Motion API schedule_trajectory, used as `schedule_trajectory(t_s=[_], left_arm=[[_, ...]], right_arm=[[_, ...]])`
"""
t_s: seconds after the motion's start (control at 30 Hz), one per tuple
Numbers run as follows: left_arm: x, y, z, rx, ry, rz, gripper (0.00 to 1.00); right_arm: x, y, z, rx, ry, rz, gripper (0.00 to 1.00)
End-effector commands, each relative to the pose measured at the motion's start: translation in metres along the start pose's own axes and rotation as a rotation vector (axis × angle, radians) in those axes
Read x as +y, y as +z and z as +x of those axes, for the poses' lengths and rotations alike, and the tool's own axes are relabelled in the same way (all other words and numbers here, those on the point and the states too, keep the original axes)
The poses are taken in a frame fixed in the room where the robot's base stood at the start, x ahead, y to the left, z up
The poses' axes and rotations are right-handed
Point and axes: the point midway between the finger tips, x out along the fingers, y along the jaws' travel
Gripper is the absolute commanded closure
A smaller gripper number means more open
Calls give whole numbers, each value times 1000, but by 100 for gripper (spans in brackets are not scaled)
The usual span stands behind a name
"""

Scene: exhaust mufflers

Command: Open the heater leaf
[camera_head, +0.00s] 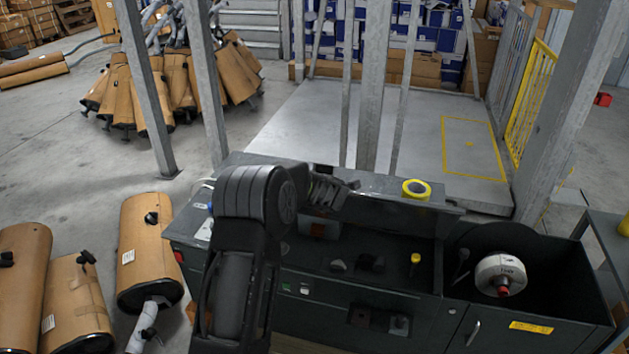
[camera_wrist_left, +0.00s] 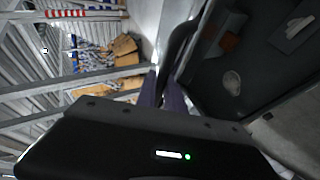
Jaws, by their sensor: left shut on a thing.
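A dark grey cabinet (camera_head: 350,331) stands in front of me in the head view, with a long flat leaf (camera_head: 382,188) along its top back edge. I take this to be the heater leaf. My left arm reaches up over the cabinet, and my left gripper (camera_head: 338,188) is at the leaf, partly hidden by my wrist. In the left wrist view, the fingers of the left gripper (camera_wrist_left: 160,94) are closed around a dark, curved, handle-like piece (camera_wrist_left: 177,50). How it joins the leaf is unclear. My right gripper is not in view.
A yellow tape roll (camera_head: 416,188) lies on the leaf. A white reel (camera_head: 500,275) sits in the bin at right. Grey posts (camera_head: 371,85) rise behind the cabinet.

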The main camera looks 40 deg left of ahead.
Motion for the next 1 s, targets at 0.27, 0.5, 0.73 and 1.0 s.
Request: schedule_trajectory(t_s=[0.27,0.5,0.73,1.0], left_arm=[[0,0,0,0,-1,-1,100],[0,0,0,0,-1,0,76],[0,0,0,0,-1,0,66],[0,0,-6,0,0,0,66]], right_arm=[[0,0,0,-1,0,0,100],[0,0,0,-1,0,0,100],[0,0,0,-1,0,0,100],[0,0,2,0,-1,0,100]])
